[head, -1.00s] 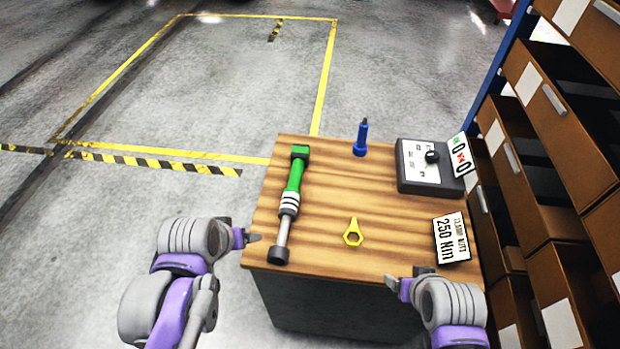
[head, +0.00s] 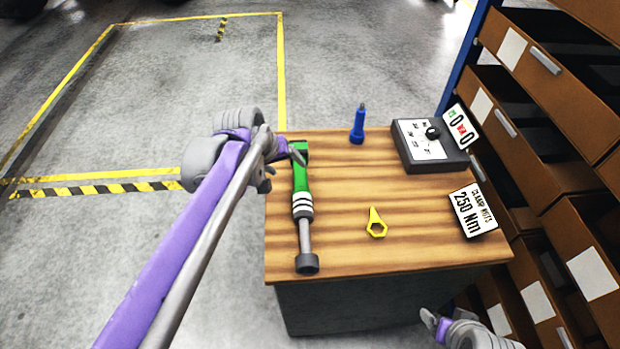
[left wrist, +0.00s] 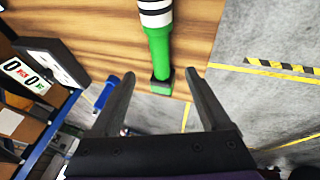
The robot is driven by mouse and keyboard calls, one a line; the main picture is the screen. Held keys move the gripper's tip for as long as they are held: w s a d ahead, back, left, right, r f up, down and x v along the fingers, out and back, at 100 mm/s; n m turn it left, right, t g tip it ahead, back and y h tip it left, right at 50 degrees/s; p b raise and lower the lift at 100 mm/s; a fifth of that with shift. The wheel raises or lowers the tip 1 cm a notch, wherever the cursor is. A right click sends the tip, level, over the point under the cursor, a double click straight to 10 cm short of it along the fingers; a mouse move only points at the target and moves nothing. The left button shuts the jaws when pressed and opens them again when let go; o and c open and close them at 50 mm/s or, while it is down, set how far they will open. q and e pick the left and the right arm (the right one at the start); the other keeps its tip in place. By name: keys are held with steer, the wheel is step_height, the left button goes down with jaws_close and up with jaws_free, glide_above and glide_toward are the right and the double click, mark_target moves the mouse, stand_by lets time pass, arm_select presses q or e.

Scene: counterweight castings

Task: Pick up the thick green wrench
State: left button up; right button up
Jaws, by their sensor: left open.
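The thick green wrench (head: 301,178) lies along the left side of the wooden table top. It has a green body, white and black bands, a grey shaft and a dark socket end toward the front edge. My left gripper (head: 284,157) is open at the wrench's far green end, and one finger overlaps that end in the head view. In the left wrist view the green wrench (left wrist: 159,45) shows between and beyond the two open fingers (left wrist: 160,100). Whether they touch it cannot be told. My right gripper (head: 436,322) is low, near the table's front right, away from the wrench.
A rack of brown drawers (head: 530,120) stands at the right. Floor to the left is clear.

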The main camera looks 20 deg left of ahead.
mark_target(299, 177)
arm_select(q)
steer(key=x, duration=1.1)
steer(key=shift+s+b, duration=0.15)
steer(key=shift+b, duration=0.15)
jaws_close()
